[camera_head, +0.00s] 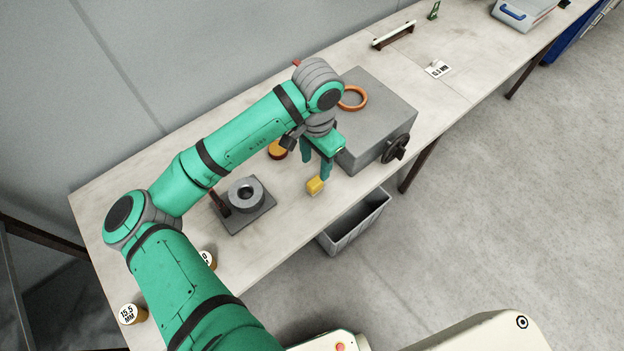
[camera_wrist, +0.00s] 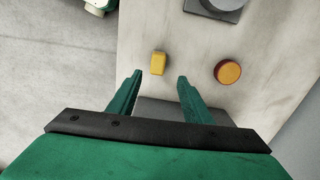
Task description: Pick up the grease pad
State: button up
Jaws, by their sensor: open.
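A small yellow block (camera_head: 315,186), which looks like the grease pad, lies on the workbench near its front edge. In the wrist view the yellow block (camera_wrist: 158,62) shows just beyond the fingertips, in line with the gap between them. My gripper (camera_head: 315,168) is open and empty, pointing down close to the block. Its two green fingers also show in the wrist view (camera_wrist: 160,77), spread apart with nothing between them. From these views I cannot tell the exact height of the fingertips above the bench.
A round orange-rimmed piece (camera_head: 278,150) lies beside the gripper. A grey die block (camera_head: 247,194) stands left of it. A large grey box (camera_head: 375,125) with an orange ring (camera_head: 353,98) on top stands close right of the gripper. A grey bin (camera_head: 357,224) is below the bench edge.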

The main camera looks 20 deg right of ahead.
aim_at(315, 181)
jog(key=f, duration=0.2)
jog(key=s+f, duration=0.1)
jog(key=f, duration=0.1)
jog(key=shift+d, duration=0.3)
jog(key=shift+w+a+f, duration=0.1)
jog(key=shift+a+f, duration=0.15)
jog(key=shift+f, duration=1.05)
jog(key=shift+w+a+f, duration=0.1)
jog(key=shift+a+f, duration=0.1)
jog(key=shift+f, duration=1.1)
grip_shut()
